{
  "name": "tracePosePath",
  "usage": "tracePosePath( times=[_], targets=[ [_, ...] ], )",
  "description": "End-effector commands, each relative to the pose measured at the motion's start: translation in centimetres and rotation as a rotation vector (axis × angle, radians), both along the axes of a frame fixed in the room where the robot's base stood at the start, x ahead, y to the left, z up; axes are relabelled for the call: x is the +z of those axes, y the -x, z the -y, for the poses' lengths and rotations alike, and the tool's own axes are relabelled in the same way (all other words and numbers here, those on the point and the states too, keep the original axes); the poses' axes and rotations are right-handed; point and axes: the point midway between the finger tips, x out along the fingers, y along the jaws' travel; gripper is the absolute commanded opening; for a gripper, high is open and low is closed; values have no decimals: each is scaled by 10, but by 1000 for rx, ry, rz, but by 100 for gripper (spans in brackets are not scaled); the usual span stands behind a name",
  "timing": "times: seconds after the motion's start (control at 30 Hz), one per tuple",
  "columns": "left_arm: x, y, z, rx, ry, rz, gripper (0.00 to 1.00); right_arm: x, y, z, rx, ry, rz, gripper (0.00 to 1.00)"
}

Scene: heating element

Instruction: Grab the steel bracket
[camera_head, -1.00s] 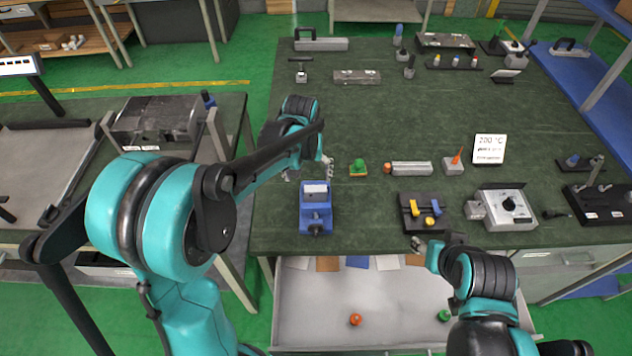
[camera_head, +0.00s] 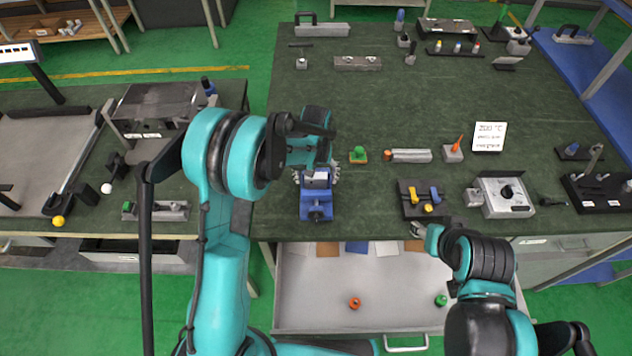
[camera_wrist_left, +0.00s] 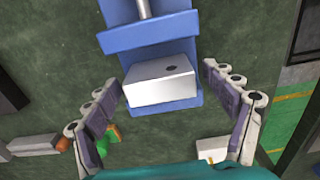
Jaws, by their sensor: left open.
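The steel bracket (camera_head: 316,182) appears as a pale block with a dark hole, seated in the blue vise (camera_head: 316,206) at the near left of the green-topped bench. In the left wrist view the bracket (camera_wrist_left: 160,86) sits in the blue vise (camera_wrist_left: 148,40), its top facing the camera. My left gripper (camera_head: 316,174) is over the vise's far side. In the left wrist view its open fingers (camera_wrist_left: 162,82) stand on either side of the bracket, with gaps visible. My right gripper (camera_head: 418,230) is small and partly hidden at the bench's front edge, away from the vise.
A green-knobbed part (camera_head: 358,155) and a grey cylinder with an orange end (camera_head: 408,156) lie right of the vise. A black fixture (camera_head: 424,199) and a dial box (camera_head: 504,194) stand farther right. An open drawer (camera_head: 390,305) juts out below. The bench middle is clear.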

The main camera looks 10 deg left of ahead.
Motion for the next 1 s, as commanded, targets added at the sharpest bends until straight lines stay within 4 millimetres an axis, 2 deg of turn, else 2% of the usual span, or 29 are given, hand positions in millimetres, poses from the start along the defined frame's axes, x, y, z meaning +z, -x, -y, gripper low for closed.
tracePosePath(
  times=[0.2, 0.23, 0.47, 0.77, 1.0],
  targets=[
    [-1, 0, 0, 0, 0, 0, 84, 0, 0, 0, 0, 0, 0, 47],
    [-1, 0, 0, 0, 0, 0, 82, 0, 0, 0, 0, 0, 0, 47],
    [-1, 0, 0, 0, 0, 0, 22, 0, 0, 0, 0, 0, 0, 47],
    [0, 0, 0, -1, 0, 0, 22, 1, 0, 0, 0, 0, 0, 47],
    [21, 0, 0, -1, 0, 1, 22, 15, 0, 0, 0, 0, 0, 47]
  ],
)
